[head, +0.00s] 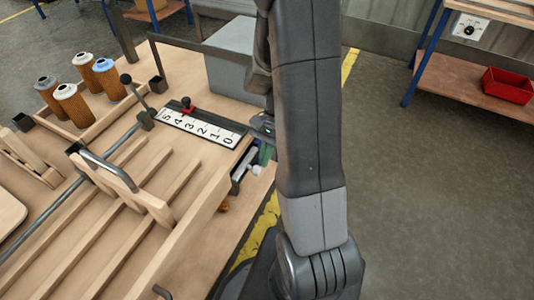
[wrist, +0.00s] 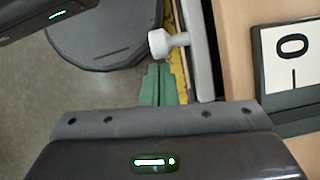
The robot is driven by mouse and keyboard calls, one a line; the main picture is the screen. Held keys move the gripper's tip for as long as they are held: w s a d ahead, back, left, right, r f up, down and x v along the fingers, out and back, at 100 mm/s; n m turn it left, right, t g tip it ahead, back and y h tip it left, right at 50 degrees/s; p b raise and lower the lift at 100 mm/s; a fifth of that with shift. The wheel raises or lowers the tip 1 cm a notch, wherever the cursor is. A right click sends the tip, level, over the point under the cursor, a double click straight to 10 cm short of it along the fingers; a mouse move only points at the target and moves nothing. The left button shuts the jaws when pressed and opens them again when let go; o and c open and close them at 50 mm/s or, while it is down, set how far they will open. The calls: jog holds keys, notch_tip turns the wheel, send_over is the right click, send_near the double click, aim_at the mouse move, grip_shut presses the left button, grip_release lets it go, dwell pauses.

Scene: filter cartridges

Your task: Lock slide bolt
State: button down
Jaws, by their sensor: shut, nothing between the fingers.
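The slide bolt (wrist: 199,50) is a grey metal bar along the edge of the wooden bench, with a pale round knob (wrist: 168,42) sticking out sideways from it. In the head view the bolt (head: 244,165) sits at the bench's right edge, and its knob (head: 257,171) points away from the bench. My gripper (wrist: 158,68) has green fingers that are together and empty. Their tips are just short of the knob in the wrist view, and I cannot tell the depth between them. In the head view my arm partly hides the gripper (head: 264,154).
A numbered scale (head: 203,127) with a red-knobbed slider (head: 187,106) lies on the bench beside the bolt. A grey box (head: 232,62) stands behind. Several filter cartridges (head: 74,105) stand at the back left. The floor right of my arm is open.

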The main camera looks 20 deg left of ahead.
aim_at(257, 172)
jog(key=s, duration=0.4)
jog(key=shift+s+a, duration=0.15)
jog(key=shift+s, duration=0.25)
jog(key=shift+w, duration=0.25)
jog(key=w+d+r+p, duration=0.1)
jog(key=w+r+p, duration=0.1)
jog(key=w+r, duration=0.6)
jog(key=shift+d+r, duration=0.25)
jog(key=shift+d, duration=0.05)
